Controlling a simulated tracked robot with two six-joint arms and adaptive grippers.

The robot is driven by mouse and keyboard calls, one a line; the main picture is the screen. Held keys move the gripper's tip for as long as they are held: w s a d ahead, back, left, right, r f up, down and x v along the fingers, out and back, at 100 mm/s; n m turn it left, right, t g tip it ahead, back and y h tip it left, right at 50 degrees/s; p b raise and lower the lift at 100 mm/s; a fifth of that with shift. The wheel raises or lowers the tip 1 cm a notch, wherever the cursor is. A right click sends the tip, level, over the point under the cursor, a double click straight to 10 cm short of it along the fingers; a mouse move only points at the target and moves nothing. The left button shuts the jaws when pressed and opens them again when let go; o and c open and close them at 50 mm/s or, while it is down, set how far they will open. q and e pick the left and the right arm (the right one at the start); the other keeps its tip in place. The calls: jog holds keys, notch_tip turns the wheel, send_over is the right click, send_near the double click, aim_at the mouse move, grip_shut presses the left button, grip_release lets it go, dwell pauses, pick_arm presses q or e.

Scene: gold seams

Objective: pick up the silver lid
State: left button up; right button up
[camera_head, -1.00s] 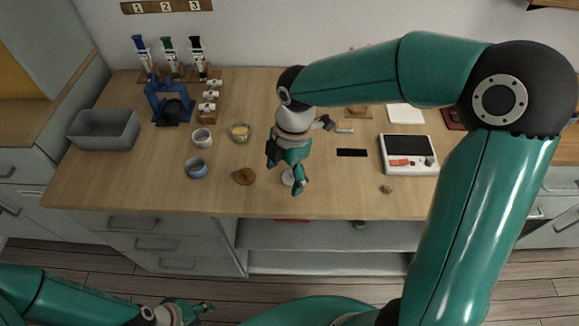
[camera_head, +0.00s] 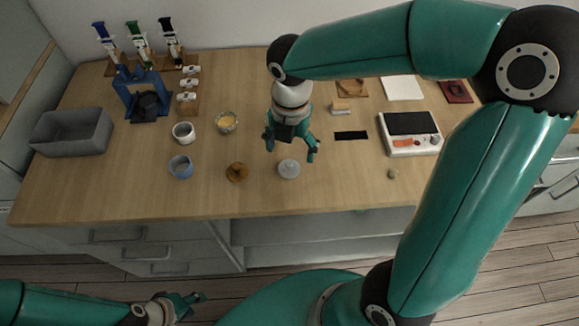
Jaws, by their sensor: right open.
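The silver lid (camera_head: 289,168) is a small round pale-grey disc with a knob on top. It lies on the wooden table near the front edge, right of a brown wooden lid-like piece (camera_head: 237,172). My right gripper (camera_head: 291,150) is open and empty, with its fingers spread just behind the lid in the picture. Its height above the table is hard to tell. My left gripper (camera_head: 190,302) is low in front of the table, far from the lid; its fingers are too small to judge.
A blue cup (camera_head: 181,167), a white cup (camera_head: 184,133) and a bowl with yellow contents (camera_head: 226,122) stand to the left. A grey bin (camera_head: 71,132) is at the far left. A white scale-like device (camera_head: 410,132) and a small stone (camera_head: 392,174) are at the right. The front right is mostly clear.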

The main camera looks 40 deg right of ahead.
aim_at(289, 162)
jog(key=shift+w+a+f, duration=0.1)
jog(key=shift+w+f, duration=0.05)
jog(key=shift+f, duration=2.95)
jog(key=c, duration=0.8)
